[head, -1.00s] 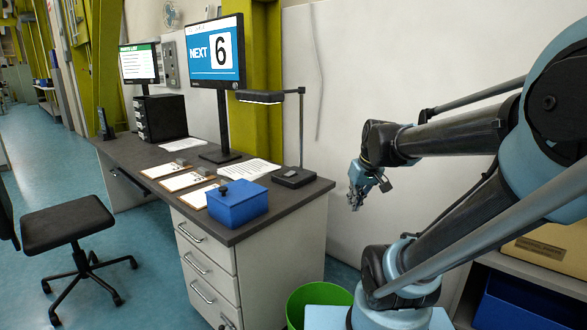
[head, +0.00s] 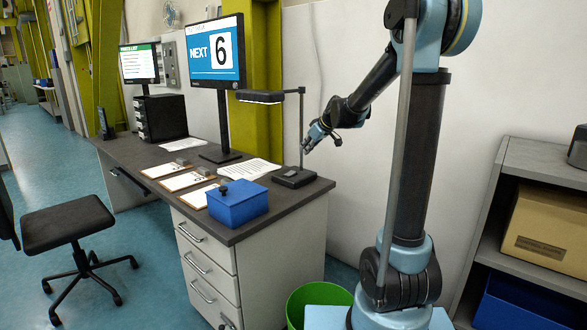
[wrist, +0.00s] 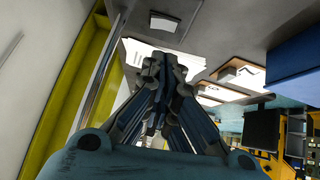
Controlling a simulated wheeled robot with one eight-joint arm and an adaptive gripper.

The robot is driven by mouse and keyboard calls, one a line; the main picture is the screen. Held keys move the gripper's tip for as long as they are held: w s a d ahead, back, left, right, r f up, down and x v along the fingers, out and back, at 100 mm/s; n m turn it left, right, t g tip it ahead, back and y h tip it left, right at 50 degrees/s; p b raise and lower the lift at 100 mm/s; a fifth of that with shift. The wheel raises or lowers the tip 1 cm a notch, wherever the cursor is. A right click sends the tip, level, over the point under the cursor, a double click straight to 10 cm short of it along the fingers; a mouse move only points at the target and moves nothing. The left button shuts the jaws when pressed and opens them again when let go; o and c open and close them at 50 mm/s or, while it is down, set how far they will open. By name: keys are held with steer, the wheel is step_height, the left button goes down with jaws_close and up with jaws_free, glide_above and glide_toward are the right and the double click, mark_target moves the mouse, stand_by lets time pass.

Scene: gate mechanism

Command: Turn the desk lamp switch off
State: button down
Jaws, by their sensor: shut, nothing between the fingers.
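The desk lamp has a dark base (head: 294,178) at the desk's back right corner, a thin upright pole (head: 301,125) and a flat head (head: 260,97) reaching left. The switch is too small to make out in the head view. My gripper (head: 306,148) is shut and empty, above the lamp base and close to the pole, apart from the base. In the wrist view, my shut fingers (wrist: 160,65) point toward the desk top. A grey pole (wrist: 97,80) that looks like the lamp's runs left of them.
The desk (head: 262,225) also holds a blue box (head: 237,205), papers (head: 250,169), several clipboards and a monitor (head: 214,53). A green bin (head: 318,300) stands beside the desk's drawers. A shelf (head: 520,210) is at the right. A wall is behind the lamp.

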steer(key=shift+w+a+f+n+y, duration=0.15)
steer(key=shift+w+a, duration=0.3)
steer(key=shift+w, duration=0.3)
steer(key=shift+w+a+r+n+y, duration=0.15)
steer(key=shift+w+a, duration=0.3)
steer(key=shift+w, duration=0.25)
steer(key=shift+f, duration=0.1)
glide_above(293, 173)
steer(key=f, duration=0.7)
steer(key=shift+w+a+f, duration=0.1)
steer(key=shift+a, duration=0.3)
steer(key=shift+d+f, duration=0.2)
steer(key=shift+f, duration=0.95)
steer(key=shift+w+d+f, duration=0.1)
steer(key=shift+f, duration=0.65)
